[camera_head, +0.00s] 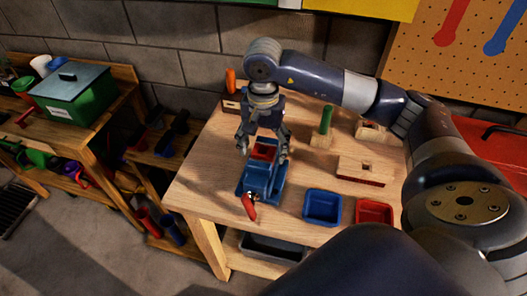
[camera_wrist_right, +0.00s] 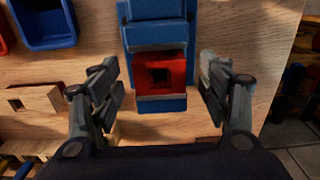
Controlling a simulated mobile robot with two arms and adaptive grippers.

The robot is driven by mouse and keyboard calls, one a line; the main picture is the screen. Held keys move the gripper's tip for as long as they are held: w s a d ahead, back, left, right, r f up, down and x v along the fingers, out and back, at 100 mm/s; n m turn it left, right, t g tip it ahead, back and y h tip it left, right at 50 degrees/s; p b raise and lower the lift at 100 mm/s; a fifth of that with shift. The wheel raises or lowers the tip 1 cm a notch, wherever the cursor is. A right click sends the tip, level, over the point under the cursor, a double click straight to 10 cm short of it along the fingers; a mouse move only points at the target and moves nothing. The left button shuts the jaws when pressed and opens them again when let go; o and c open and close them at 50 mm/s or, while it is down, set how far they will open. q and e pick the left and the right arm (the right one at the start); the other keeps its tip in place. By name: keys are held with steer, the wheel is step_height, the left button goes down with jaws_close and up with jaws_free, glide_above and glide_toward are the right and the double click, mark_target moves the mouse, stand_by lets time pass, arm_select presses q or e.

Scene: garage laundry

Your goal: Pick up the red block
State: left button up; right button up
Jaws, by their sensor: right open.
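The red block (camera_wrist_right: 160,75) has a square hole in its face and sits in a blue vise-like holder (camera_wrist_right: 158,34) on the workbench. In the head view the red block (camera_head: 263,151) shows at the back of the blue holder (camera_head: 262,176). My right gripper (camera_head: 264,150) is above it, pointing down. In the wrist view its two fingers (camera_wrist_right: 163,76) are open, one on each side of the red block, with a gap on both sides. Nothing is between the fingertips except the block. My left gripper does not show.
A red handle (camera_head: 249,206) sticks out from the holder's front. A blue tray (camera_head: 322,206) and a red tray (camera_head: 374,213) lie to the right. A slotted wooden block (camera_head: 362,170) and a green peg in a wooden base (camera_head: 325,122) stand behind them.

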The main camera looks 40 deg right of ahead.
step_height(320, 180, down, 2)
steer(key=shift+s, duration=0.15)
steer(key=shift+f, duration=0.3)
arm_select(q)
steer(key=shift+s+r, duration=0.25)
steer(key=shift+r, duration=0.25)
arm_select(e)
steer(key=c, duration=1.2)
steer(key=shift+o, duration=0.2)
